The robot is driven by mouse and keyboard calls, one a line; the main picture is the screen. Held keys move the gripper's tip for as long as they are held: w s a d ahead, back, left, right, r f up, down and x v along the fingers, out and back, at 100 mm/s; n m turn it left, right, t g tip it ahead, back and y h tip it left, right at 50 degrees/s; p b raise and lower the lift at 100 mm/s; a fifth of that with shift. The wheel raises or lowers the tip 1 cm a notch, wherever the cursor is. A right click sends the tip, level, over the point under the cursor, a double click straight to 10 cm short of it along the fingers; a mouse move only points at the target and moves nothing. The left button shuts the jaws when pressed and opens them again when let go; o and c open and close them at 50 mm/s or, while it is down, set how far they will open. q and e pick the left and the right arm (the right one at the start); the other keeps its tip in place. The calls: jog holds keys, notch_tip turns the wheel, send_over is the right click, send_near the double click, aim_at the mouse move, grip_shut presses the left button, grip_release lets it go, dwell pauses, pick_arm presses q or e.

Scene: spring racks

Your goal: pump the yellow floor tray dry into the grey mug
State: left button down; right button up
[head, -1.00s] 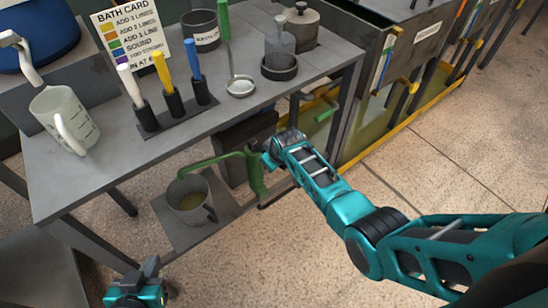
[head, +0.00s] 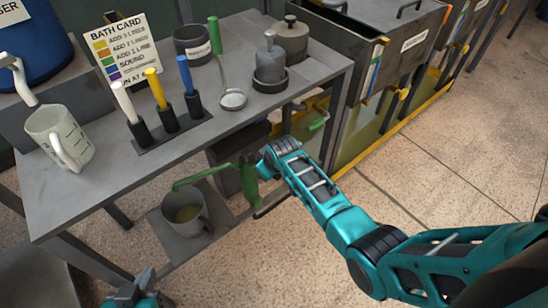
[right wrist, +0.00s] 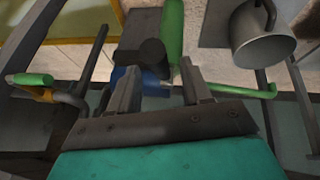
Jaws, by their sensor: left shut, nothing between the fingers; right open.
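The grey mug (head: 190,228) stands upright on a low plate under the bench, with murky yellowish liquid inside. The green pump (head: 248,180) stands beside it, its spout reaching over the mug. In the right wrist view the pump (right wrist: 172,30) and mug (right wrist: 262,48) show beyond the fingers. The yellow floor tray (head: 398,131) lies under the racks at right, holding greenish liquid; its depth is unclear. My right gripper (right wrist: 160,78) is open, close to the pump; contact is unclear. My left gripper (head: 145,281) is shut and empty at the lower left.
The bench above holds a white jug (head: 60,137), a rack of coloured handles (head: 168,125), a ladle (head: 232,98), pots and a card (head: 122,48). A green-gripped handle (head: 318,123) juts out below the bench's right end. Open floor lies at right.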

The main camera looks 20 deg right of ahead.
jog(key=v, duration=1)
jog(key=shift+w, duration=0.1)
dwell(0.6)
